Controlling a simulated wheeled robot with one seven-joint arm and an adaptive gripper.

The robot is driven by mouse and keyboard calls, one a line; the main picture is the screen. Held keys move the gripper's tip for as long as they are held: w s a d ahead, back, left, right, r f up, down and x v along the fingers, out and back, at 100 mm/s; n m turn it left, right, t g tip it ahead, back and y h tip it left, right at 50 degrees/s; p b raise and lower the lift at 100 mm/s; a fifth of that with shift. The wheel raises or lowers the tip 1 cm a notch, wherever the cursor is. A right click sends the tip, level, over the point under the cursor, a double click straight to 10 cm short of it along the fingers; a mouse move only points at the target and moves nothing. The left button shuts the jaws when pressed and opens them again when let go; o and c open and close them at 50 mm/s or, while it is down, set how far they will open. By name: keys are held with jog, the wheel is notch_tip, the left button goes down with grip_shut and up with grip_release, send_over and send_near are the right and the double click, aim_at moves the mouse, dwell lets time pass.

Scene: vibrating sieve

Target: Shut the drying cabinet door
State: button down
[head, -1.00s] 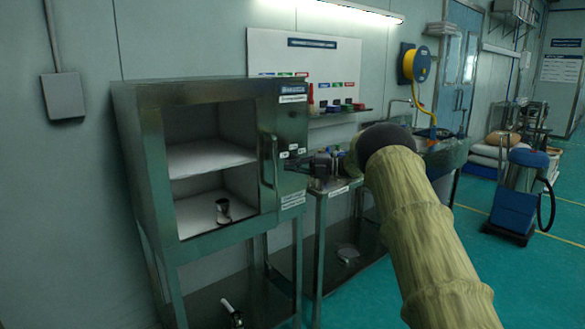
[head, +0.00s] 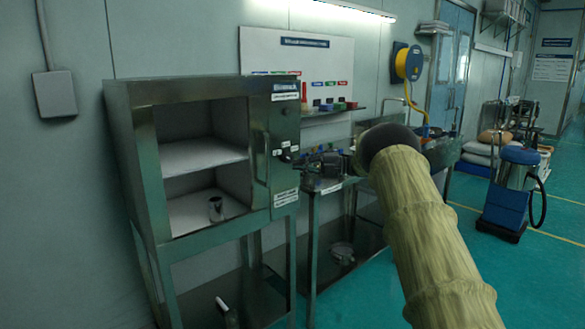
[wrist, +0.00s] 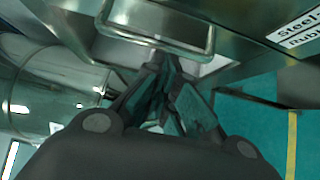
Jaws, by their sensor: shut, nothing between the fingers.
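The drying cabinet (head: 122,165) is a steel box on legs at the left of the head view. Its front has a large window-like area with two shelves visible behind. The door (head: 205,237) appears close to the front plane, but I cannot tell whether it is fully flush. Its vertical handle (head: 262,158) is near the right edge. In the wrist view, my gripper (wrist: 166,72) is close to the bar handle (wrist: 158,42); contact is unclear.
A steel bench (head: 325,187) with small equipment stands to the right, partly behind my arm. A blue wheeled machine (head: 510,200) is farther right. Green floor is open in front.

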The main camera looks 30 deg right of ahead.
jog(key=d, duration=0.6)
jog(key=shift+s+d+b, duration=0.2)
jog(key=shift+s+b, duration=0.05)
jog(key=shift+b, duration=0.1)
jog(key=shift+r, duration=0.1)
